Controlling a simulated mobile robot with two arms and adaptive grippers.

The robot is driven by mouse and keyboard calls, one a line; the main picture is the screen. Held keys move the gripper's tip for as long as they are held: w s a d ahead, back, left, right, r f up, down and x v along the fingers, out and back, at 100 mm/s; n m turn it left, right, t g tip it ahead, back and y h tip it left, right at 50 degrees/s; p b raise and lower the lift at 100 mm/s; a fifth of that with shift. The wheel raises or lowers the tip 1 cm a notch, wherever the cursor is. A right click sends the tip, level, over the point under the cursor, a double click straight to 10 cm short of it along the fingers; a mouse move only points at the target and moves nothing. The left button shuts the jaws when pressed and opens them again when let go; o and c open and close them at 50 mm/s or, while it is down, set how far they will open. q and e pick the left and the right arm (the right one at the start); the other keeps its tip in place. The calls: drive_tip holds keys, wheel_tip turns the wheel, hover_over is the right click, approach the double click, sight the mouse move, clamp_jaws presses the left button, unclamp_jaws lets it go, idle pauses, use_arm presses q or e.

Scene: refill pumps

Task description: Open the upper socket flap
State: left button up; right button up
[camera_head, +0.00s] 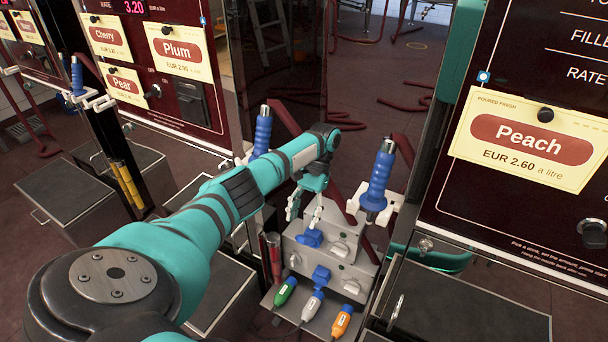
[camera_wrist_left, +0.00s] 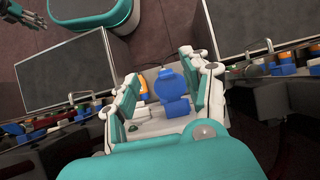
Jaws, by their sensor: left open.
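The grey socket box (camera_head: 347,222) stands low between the pump cabinets. Its upper socket flap (camera_head: 310,238) is blue and lies on the box's upper part; whether it is raised at all is hard to tell. A lower blue flap (camera_head: 321,274) sits below it. My left gripper (camera_head: 303,217) hangs just above the upper flap, fingers down. In the left wrist view, my left gripper (camera_wrist_left: 161,68) is open and a blue flap (camera_wrist_left: 172,92) shows between its fingers, with no clear contact. What looks like my right gripper (camera_wrist_left: 24,18) is small at that view's corner.
Green (camera_head: 285,291), white (camera_head: 312,305) and orange (camera_head: 342,320) plugs lie in front of the box. Blue-handled nozzles (camera_head: 378,180) stand at both sides of the box. The Peach pump (camera_head: 500,215) is close on the right. A grey metal box (camera_head: 480,300) stands low at right.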

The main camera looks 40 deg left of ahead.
use_arm(q)
wheel_tip(320, 180, up, 2)
drive_tip(key=shift+r, duration=0.2)
idle(0.6)
